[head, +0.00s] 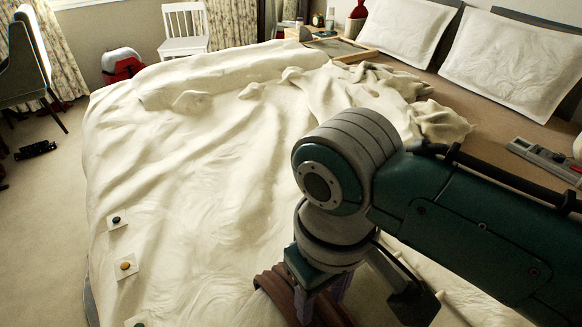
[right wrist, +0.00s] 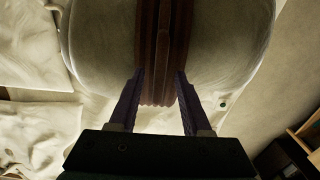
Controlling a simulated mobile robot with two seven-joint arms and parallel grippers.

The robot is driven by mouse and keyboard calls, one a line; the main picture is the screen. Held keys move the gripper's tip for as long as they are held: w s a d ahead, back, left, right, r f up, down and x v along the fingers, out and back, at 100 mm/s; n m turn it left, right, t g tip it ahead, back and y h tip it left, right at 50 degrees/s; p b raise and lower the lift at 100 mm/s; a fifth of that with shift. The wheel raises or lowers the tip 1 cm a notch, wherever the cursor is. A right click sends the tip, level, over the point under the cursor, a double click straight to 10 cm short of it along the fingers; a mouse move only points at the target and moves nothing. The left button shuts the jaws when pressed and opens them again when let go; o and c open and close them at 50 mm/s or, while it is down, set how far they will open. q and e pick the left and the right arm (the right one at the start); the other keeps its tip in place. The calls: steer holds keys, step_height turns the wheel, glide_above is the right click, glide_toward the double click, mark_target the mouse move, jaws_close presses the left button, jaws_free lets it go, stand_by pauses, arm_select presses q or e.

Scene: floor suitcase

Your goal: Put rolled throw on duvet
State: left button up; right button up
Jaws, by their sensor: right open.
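The pale duvet (head: 190,160) covers most of the bed, wrinkled and bunched toward the pillows. The rolled throw (right wrist: 100,45) is a thick pale roll with brown straps (right wrist: 160,50) around its middle in the right wrist view. In the head view, part of a brown strap (head: 272,284) shows below my right gripper (head: 322,300); my arm hides much of the roll. My right gripper is open, its two fingers (right wrist: 161,72) on either side of the straps. I cannot tell whether the roll rests on the duvet. My left gripper is not in view.
Two pillows (head: 408,28) (head: 513,60) lie at the head of the bed. A wooden tray (head: 340,47) is at the far side. Small tiles with coloured knobs (head: 126,265) lie along the duvet's left side. The duvet's left middle is clear.

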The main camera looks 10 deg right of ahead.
step_height(320, 180, up, 10)
steer(key=p, duration=0.2)
steer(key=s+d+r+m+t, duration=0.1)
steer(key=s+d+m+t, duration=0.1)
steer(key=s+d, duration=0.8)
steer(key=shift+s+t, duration=0.8)
steer(key=shift+s, duration=0.2)
steer(key=shift+r, duration=0.1)
step_height(320, 180, up, 41)
steer(key=p, duration=4.1)
steer(key=shift+a, duration=0.1)
